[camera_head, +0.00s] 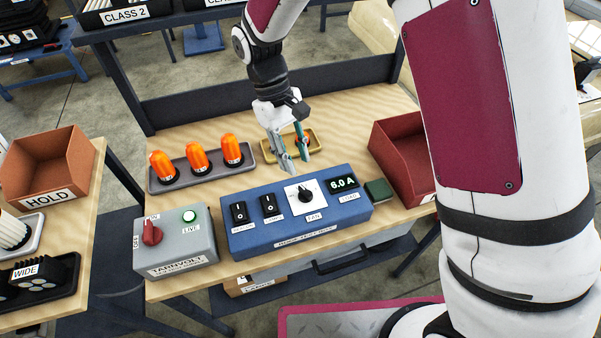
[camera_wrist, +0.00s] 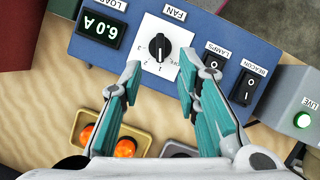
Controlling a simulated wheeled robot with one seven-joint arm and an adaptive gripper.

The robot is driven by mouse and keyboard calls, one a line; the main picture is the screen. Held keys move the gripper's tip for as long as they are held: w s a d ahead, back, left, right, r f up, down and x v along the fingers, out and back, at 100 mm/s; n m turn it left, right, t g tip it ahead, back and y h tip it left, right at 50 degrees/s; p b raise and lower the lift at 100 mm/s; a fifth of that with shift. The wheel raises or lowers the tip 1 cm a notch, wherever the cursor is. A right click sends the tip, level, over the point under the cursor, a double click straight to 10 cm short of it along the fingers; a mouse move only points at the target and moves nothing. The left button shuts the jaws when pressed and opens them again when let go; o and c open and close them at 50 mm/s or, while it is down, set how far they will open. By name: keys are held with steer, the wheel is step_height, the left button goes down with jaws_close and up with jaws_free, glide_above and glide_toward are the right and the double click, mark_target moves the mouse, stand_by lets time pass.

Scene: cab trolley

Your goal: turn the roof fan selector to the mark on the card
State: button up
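The fan selector (camera_head: 305,193) is a black knob on a white dial plate on the blue control box (camera_head: 250,241). It also shows in the wrist view (camera_wrist: 159,46), upside down there, with small marks around it that are too small to read surely. My gripper (camera_head: 295,166) is above the back edge of the box, behind the knob. In the wrist view its two teal fingers (camera_wrist: 158,92) are apart with nothing between them, and the knob lies beyond their tips. No card with a clear fan mark can be made out.
The load display (camera_head: 343,184) reads 6.0 A. Beacon and lamps switches (camera_head: 269,205) sit left of the knob. A grey box with a red switch (camera_head: 152,232) and lit green light stands left. Orange beacons (camera_head: 197,158) stand behind. A red bin (camera_head: 397,166) is at the right.

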steer(key=shift+v, duration=1.85)
